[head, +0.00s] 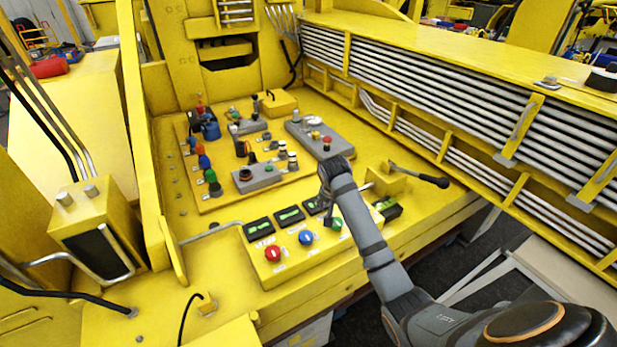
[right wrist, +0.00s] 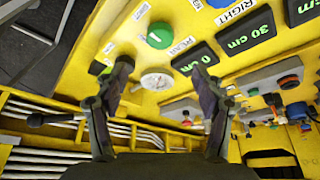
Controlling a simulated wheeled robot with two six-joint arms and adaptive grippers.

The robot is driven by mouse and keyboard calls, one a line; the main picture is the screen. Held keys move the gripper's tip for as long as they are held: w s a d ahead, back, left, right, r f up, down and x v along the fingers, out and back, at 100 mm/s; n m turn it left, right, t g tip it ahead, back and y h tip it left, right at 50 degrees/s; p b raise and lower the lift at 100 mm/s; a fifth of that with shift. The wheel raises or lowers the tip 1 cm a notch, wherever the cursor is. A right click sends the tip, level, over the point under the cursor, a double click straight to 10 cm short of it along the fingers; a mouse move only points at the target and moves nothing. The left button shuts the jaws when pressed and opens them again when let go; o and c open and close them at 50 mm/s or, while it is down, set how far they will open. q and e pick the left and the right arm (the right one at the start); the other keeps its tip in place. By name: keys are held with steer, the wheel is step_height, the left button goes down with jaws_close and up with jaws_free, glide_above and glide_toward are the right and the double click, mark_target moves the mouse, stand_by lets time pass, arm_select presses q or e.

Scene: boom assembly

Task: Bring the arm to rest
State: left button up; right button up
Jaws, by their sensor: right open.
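My right arm reaches in from the lower right of the head view. Its gripper (head: 328,215) is over the front control panel (head: 275,257), close to the green button (head: 336,224). In the right wrist view the two fingers (right wrist: 160,75) are spread apart with nothing gripped. A round white dial or knob (right wrist: 157,81) shows between them, with the green button (right wrist: 158,36) above it. Whether the fingers touch the panel is unclear. The panel also has a red button (head: 272,254) and a blue button (head: 306,238). My left gripper is not in view.
Black displays with green figures (head: 290,215) line the panel; the wrist view shows one reading 30 cm (right wrist: 238,39). A lever with a black knob (head: 430,180) stands right of the gripper. Buttons and switches crowd the board behind. A yellow boom with silver pipes (head: 430,85) runs along the right.

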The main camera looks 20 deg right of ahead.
steer(key=s+a+f+n+y, duration=0.1)
steer(key=s+a+f+n, duration=0.15)
steer(key=s, duration=0.55)
steer(key=s+a+f+n, duration=0.2)
steer(key=s+a+n, duration=0.2)
steer(key=s, duration=0.5)
steer(key=s+a+f+n+y, duration=0.1)
steer(key=s+a+f+n, duration=0.15)
steer(key=s, duration=0.55)
steer(key=s+d+f+b, duration=0.1)
steer(key=f+b, duration=0.2)
steer(key=f, duration=0.9)
steer(key=s+d+f+g+b, duration=0.1)
steer(key=s+f+b, duration=0.15)
steer(key=f, duration=0.95)
steer(key=d+f+b, duration=0.1)
steer(key=f+b, duration=0.2)
steer(key=f, duration=0.9)
steer(key=s+f+g+b, duration=0.1)
steer(key=s+f+b, duration=0.3)
steer(key=s+f, duration=1.3)
step_height(320, 180, down, 2)
steer(key=shift+s+d+b, duration=0.2)
steer(key=shift+s+b, duration=0.05)
steer(key=shift+b, duration=0.05)
steer(key=shift+d, duration=0.1)
